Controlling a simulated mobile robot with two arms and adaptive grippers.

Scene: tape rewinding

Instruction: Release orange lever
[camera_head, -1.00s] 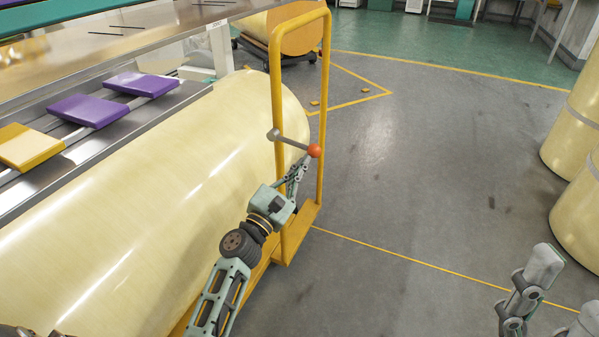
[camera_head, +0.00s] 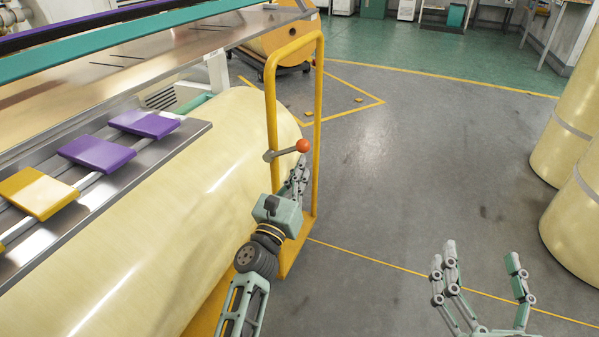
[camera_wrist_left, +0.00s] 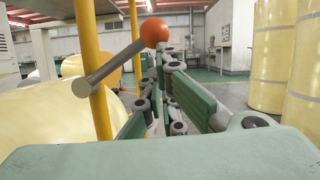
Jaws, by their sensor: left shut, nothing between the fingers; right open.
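The lever is a grey rod (camera_head: 284,153) with an orange ball knob (camera_head: 302,146), mounted on a yellow tubular frame (camera_head: 318,120). The rod points right with its knob slightly raised. My left gripper (camera_head: 299,170) is shut and empty, just below the knob. In the left wrist view, the orange knob (camera_wrist_left: 154,32) shows above the closed fingers (camera_wrist_left: 172,62), and the grey rod (camera_wrist_left: 112,70) slopes down left to the yellow post. I cannot tell whether fingers and knob touch. My right gripper (camera_head: 482,275) is open and empty over the floor at lower right.
A large cream roll (camera_head: 190,200) lies left of the yellow frame. Purple (camera_head: 97,153) and yellow (camera_head: 38,193) pads sit on the machine beside it. Cream rolls (camera_head: 580,215) stand at the right. The grey floor (camera_head: 420,170) between is clear.

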